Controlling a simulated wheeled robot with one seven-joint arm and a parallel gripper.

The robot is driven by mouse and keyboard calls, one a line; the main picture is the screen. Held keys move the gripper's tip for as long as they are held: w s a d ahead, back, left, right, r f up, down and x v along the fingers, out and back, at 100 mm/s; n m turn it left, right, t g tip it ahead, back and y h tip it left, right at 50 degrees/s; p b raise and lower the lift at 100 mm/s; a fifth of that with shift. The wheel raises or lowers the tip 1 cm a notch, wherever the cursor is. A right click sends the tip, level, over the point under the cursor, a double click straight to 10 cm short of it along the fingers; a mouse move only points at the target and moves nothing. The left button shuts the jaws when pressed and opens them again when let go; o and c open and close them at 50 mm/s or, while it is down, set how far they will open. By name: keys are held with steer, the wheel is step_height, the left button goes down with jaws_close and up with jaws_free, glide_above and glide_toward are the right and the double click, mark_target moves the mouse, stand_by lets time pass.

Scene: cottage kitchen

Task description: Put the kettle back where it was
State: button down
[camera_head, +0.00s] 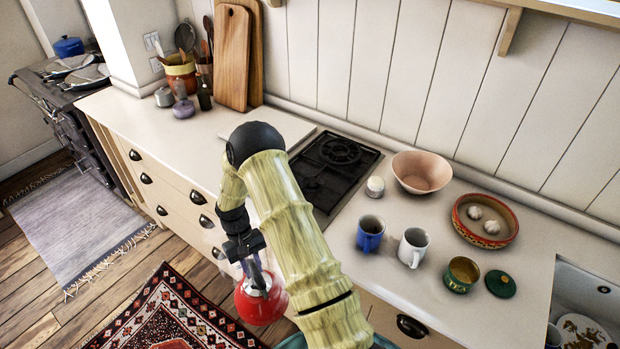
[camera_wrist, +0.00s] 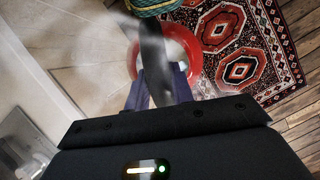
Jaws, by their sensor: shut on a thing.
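The red kettle (camera_head: 262,304) hangs from my gripper (camera_head: 252,266) in front of the counter, with the patterned rug below it in the picture. In the wrist view the red kettle (camera_wrist: 196,42) shows partly behind its black handle, which runs down between the fingers of my gripper (camera_wrist: 158,92). My gripper is shut on this handle. Whitish haze, perhaps steam, shows beside the kettle in the wrist view. The black hob (camera_head: 318,186) is set in the counter behind my arm; its visible part has no pot on it. My arm hides some of the counter front.
Cutting boards (camera_head: 235,58) lean at the back left.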

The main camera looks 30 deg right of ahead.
steer(key=shift+r, duration=0.15)
step_height(320, 180, up, 15)
steer(key=p, duration=1.5)
steer(key=shift+r, duration=0.15)
